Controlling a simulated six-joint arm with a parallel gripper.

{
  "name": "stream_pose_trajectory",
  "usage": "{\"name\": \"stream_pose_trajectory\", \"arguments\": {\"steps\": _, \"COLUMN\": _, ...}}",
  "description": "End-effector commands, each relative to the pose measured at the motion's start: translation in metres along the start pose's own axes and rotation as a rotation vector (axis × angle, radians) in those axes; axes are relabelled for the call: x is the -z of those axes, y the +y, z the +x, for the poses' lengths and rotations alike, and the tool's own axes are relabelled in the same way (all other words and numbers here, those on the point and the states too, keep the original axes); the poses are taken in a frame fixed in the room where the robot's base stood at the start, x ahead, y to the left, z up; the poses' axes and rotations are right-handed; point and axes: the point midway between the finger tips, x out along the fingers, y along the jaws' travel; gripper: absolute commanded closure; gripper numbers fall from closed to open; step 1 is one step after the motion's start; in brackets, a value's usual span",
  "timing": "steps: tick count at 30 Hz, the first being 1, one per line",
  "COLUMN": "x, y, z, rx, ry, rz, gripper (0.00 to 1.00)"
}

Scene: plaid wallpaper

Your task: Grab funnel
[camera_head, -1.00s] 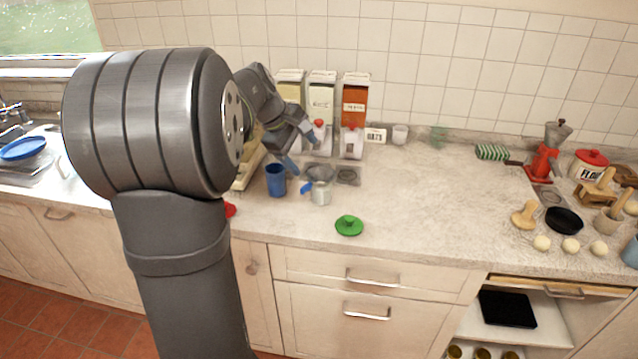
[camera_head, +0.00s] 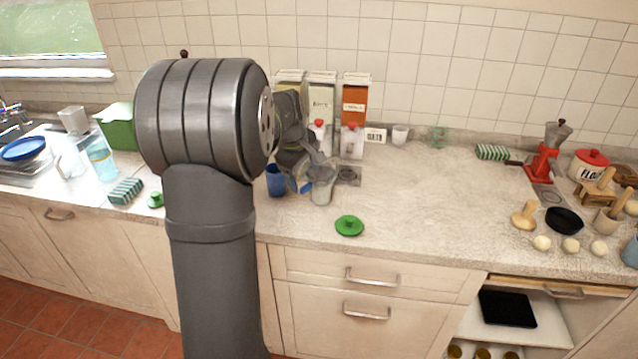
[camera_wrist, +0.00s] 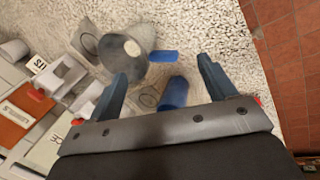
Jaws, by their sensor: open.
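A grey round piece that looks like the funnel (camera_wrist: 125,52) shows in the wrist view, just beyond and left of my fingertips. It also shows in the head view (camera_head: 320,173) at the top of a pale cup-like body, and I cannot tell whether the two are one piece. A blue handle-like part (camera_wrist: 163,56) sticks out beside it. My gripper (camera_wrist: 162,72) is open and empty, its blue-grey fingers pointing toward the funnel. In the head view my gripper (camera_head: 302,170) is at the funnel's left, partly overlapping it; contact cannot be told.
A blue cup (camera_head: 275,180) stands close on the left; it also shows between the fingers in the wrist view (camera_wrist: 175,92). Two red-topped jars (camera_head: 352,141) and several cartons (camera_head: 355,100) stand behind. A green lid (camera_head: 349,225) lies in front.

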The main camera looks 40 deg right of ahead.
Motion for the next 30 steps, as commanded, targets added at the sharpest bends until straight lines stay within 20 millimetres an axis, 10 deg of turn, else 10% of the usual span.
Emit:
{"name": "stream_pose_trajectory", "arguments": {"steps": 23, "x": 0.003, "y": 0.003, "z": 0.058, "rx": -0.003, "ry": 0.002, "rz": 0.0, "gripper": 0.23}}
{"name": "stream_pose_trajectory", "arguments": {"steps": 30, "x": 0.003, "y": 0.003, "z": 0.058, "rx": -0.002, "ry": 0.002, "rz": 0.0, "gripper": 0.68}}
